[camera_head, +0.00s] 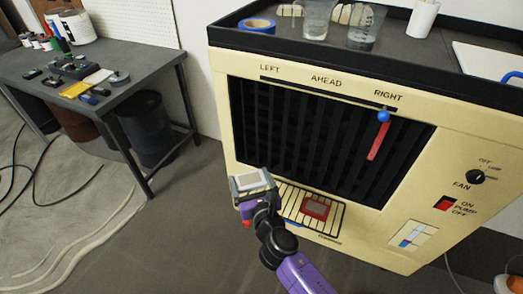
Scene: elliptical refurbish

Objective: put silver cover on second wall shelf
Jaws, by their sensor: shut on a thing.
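A small silver-grey, squarish piece with a pale flat top, which looks like the silver cover (253,180), is at my gripper (247,191), in front of the lower left of the cream cooler unit. My gripper is shut on it and holds it up in the air. The fingertips are small and partly hidden by the piece. No wall shelf can be made out in this view.
The cream cooler unit (234,130) has a dark grille and a black top tray (225,37) bearing blue tape and clear cups. A red-framed piece (316,207) sits on its lower grate. A grey workbench (140,62) with small items stands left. Hoses lie on the floor.

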